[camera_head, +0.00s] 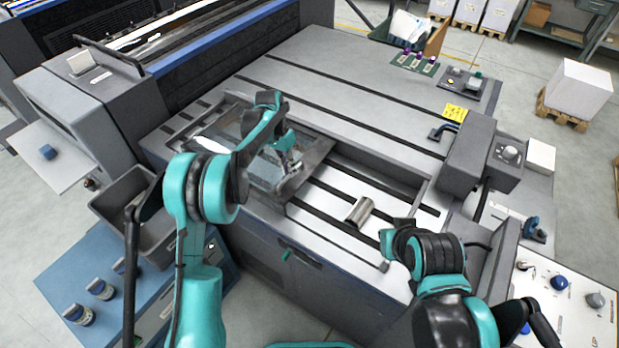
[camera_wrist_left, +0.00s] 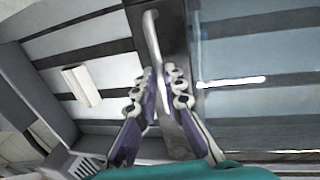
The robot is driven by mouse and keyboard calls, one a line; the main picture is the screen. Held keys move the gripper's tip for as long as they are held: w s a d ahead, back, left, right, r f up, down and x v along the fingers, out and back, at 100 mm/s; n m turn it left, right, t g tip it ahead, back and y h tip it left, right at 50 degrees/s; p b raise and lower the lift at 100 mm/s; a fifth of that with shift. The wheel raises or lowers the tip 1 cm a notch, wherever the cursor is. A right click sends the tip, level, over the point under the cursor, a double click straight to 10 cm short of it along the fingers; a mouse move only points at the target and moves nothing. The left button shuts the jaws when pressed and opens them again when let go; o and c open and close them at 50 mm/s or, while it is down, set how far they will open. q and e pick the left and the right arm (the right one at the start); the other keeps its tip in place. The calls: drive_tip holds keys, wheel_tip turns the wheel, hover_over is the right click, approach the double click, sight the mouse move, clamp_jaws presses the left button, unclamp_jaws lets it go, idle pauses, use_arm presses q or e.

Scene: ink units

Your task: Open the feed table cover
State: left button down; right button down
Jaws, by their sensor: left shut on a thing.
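The feed table cover (camera_head: 315,158) is a see-through panel in a grey metal frame on the left part of the machine's feed table. It also shows in the left wrist view (camera_wrist_left: 240,105), with a pale bar handle (camera_wrist_left: 151,35) along its frame. My left gripper (camera_head: 290,165) is over the cover's near right edge. In the left wrist view its purple-padded fingers (camera_wrist_left: 163,92) are on either side of the handle, shut on it. The cover looks flat or nearly flat; I cannot tell whether it is slightly raised. My right arm is at the lower right; its fingers do not show.
A grey control box (camera_head: 465,155) stands at the table's right end. A dark bin (camera_head: 125,205) and a blue cart (camera_head: 65,275) with ink cans are at the left.

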use_arm(q)
drive_tip(key=shift+w+a, duration=0.6)
drive_tip(key=shift+a, duration=0.25)
drive_tip(key=shift+w+a, duration=0.55)
drive_tip(key=shift+a, duration=0.3)
drive_tip(key=c, duration=1.6)
unclamp_jaws()
drive_tip(key=shift+r, duration=0.15)
wheel_tip(320, 180, up, 12)
drive_tip(key=w+a, duration=0.1)
drive_tip(key=a, duration=0.1)
drive_tip(key=shift+w+f, duration=0.15)
drive_tip(key=shift+f, duration=0.1)
